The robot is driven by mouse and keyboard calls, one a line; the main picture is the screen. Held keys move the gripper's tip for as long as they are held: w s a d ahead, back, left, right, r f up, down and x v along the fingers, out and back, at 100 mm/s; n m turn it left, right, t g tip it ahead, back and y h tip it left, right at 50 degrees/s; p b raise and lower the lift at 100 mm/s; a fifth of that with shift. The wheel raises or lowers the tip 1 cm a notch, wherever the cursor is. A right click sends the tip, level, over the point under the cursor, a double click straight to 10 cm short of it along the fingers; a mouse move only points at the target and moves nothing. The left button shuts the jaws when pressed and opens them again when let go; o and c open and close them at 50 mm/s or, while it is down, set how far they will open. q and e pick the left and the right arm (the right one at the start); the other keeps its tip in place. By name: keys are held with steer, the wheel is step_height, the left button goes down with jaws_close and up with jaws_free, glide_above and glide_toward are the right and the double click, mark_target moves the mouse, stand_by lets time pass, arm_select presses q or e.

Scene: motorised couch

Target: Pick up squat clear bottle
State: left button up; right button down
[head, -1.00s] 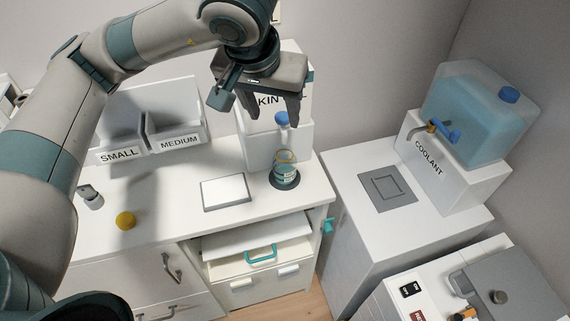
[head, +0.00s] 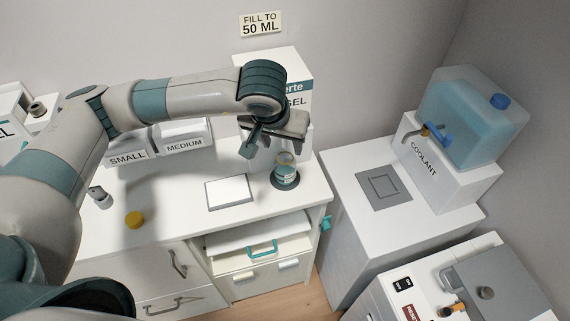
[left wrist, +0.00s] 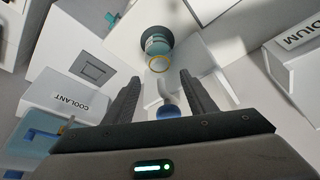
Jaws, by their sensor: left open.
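The squat clear bottle (head: 286,175) stands upright on a dark round pad below the white dispenser, with a teal band and a yellow ring at its open top. It also shows in the left wrist view (left wrist: 158,46), beyond the fingertips. My left gripper (head: 283,142) is above and behind the bottle in the head view, in front of the dispenser. In the left wrist view my left gripper (left wrist: 160,77) has its fingers apart and empty, with the dispenser's spout and blue knob (left wrist: 167,112) showing between them. My right gripper is out of view.
A white flat plate (head: 230,192) lies left of the bottle. A yellow round piece (head: 135,219) and a small grey-white item (head: 99,197) lie further left. SMALL and MEDIUM bins (head: 185,136) stand behind. A coolant tank (head: 472,115) stands right.

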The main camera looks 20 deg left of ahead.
mark_target(285, 153)
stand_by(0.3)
arm_select(q)
steer(key=shift+p+x, duration=0.8)
steer(key=shift+p, duration=0.25)
steer(key=p+x, duration=0.1)
steer(key=x, duration=0.1)
steer(key=shift+f+p, duration=0.35)
steer(key=shift+f, duration=0.05)
steer(key=shift+w+f, duration=0.15)
steer(key=shift+f, duration=0.25)
jaws_close()
